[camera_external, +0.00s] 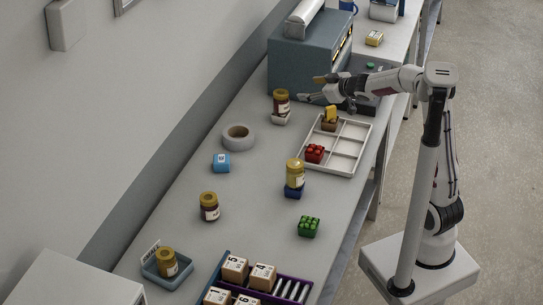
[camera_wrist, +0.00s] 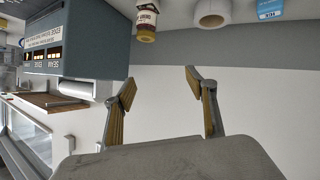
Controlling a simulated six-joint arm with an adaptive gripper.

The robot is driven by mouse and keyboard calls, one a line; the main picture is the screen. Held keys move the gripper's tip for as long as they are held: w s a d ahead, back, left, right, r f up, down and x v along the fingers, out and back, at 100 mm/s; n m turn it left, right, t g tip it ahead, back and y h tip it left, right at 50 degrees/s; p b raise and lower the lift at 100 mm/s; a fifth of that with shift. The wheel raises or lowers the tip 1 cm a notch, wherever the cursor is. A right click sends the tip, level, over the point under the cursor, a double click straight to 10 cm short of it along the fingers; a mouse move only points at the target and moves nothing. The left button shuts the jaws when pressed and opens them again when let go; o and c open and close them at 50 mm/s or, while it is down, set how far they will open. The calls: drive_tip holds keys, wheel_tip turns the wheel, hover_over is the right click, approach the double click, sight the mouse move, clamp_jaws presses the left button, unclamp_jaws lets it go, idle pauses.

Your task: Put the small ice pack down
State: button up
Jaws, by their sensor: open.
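My gripper (camera_external: 313,88) is open, with its fingers spread apart and nothing between them. It is in the air beside the jar with an amber cap (camera_external: 281,99), near the blue-grey cabinet. In the wrist view, my gripper (camera_wrist: 160,80) shows both fingers wide apart against the plain wall. A small light blue block with a white label (camera_external: 221,162), which looks like the ice pack, lies on the table below the tape roll. It also shows at the top right of the wrist view (camera_wrist: 270,8), well away from the fingers.
A tape roll (camera_external: 238,137), other jars, a green block (camera_external: 308,226) and a box of cartons stand along the table. The blue-grey cabinet (camera_external: 310,55) stands behind my gripper. Bare table lies left of the tray.

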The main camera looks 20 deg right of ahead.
drive_tip(key=s+d+r+m+g+h, duration=0.1)
drive_tip(key=s+d+m+h, duration=0.2)
drive_tip(key=s+d, duration=0.45)
drive_tip(key=s+d+r+m+g+h, duration=0.15)
drive_tip(key=s+d, duration=0.35)
drive_tip(key=s, duration=0.6)
drive_tip(key=s+f+m+g, duration=0.1)
drive_tip(key=s+f+g, duration=0.1)
drive_tip(key=s, duration=0.9)
drive_tip(key=s+a+f+m+g, duration=0.1)
drive_tip(key=s+f, duration=0.3)
drive_tip(key=s, duration=0.7)
drive_tip(key=shift+s+g+y, duration=0.2)
drive_tip(key=shift+g+y, duration=0.25)
drive_tip(key=shift+a+m, duration=0.1)
drive_tip(key=shift+m, duration=0.15)
